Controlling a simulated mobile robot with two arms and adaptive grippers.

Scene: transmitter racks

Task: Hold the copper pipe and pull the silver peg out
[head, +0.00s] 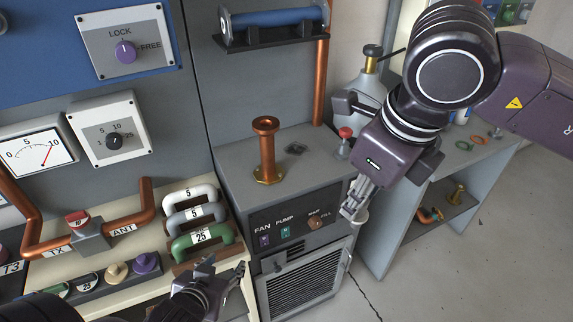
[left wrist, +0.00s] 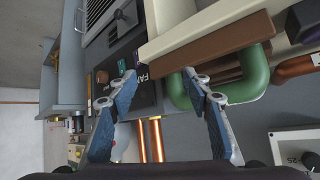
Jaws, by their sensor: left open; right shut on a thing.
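A copper pipe (head: 267,155) with a flared top stands upright in a brass base on top of the grey cabinet. No gripper touches it. My right gripper (head: 354,208) is at the cabinet's front right, pointing down and shut on a small pale silver piece (head: 361,214), which I take to be the silver peg; the fingers hide part of it. My left gripper (head: 222,271) is open and empty, low in front of the cabinet and near the green handle (head: 200,237). In the left wrist view its open fingers (left wrist: 160,74) show with the green handle (left wrist: 252,80) beyond the right finger.
The grey cabinet (head: 225,160) has a panel of switches and a front grille. Several handles and a TX/ANT copper line (head: 125,222) are at left. Low shelves (head: 412,185) stand at right. Open floor lies at lower right.

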